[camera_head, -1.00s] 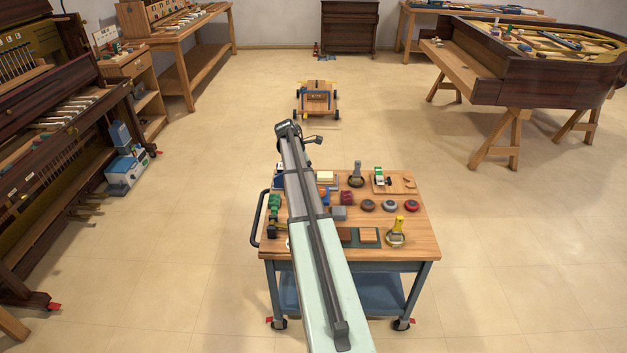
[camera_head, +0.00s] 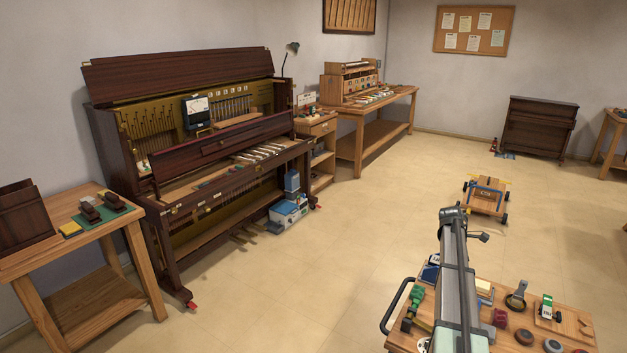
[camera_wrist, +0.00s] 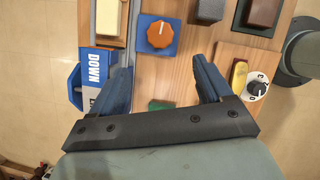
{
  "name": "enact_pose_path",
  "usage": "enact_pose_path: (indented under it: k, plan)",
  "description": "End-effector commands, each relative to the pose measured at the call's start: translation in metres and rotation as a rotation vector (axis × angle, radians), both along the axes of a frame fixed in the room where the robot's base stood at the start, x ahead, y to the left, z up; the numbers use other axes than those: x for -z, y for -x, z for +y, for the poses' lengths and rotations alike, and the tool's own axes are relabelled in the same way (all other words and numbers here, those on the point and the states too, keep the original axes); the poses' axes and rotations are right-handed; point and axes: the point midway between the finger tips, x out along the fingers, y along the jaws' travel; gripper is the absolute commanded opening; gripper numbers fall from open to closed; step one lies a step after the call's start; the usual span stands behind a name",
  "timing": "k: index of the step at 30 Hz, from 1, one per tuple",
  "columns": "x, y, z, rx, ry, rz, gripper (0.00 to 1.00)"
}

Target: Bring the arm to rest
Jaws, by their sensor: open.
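My gripper (camera_wrist: 163,82) shows in the wrist view with its two blue-grey fingers spread apart and nothing between them. It hangs above the wooden top of a cart (camera_wrist: 180,65). In the head view my arm stretches over the cart (camera_head: 566,318) at the lower right, and the fingers cannot be made out there. How near the fingers are to these is hard to tell.
An opened upright piano (camera_head: 200,150) stands at the left, beside a small wooden table (camera_head: 90,300). A wooden cart with wheels (camera_head: 486,197) is on the floor beyond my arm. A workbench (camera_head: 385,108) and closed piano (camera_head: 537,127) stand at the back. The middle floor is clear.

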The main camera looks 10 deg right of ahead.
Motion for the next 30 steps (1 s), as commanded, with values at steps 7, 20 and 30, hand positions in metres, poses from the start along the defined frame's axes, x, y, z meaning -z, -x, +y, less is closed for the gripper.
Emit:
enact_pose_path:
  k: [7,20,30]
  plan:
    - [0.039,-0.029,0.057,0.09,-0.038,-0.168,0.79]
    - [0.162,-0.074,0.274,0.626,-0.343,-0.593,0.79]
    - [0.263,0.027,0.362,0.785,-0.336,-0.407,0.79]
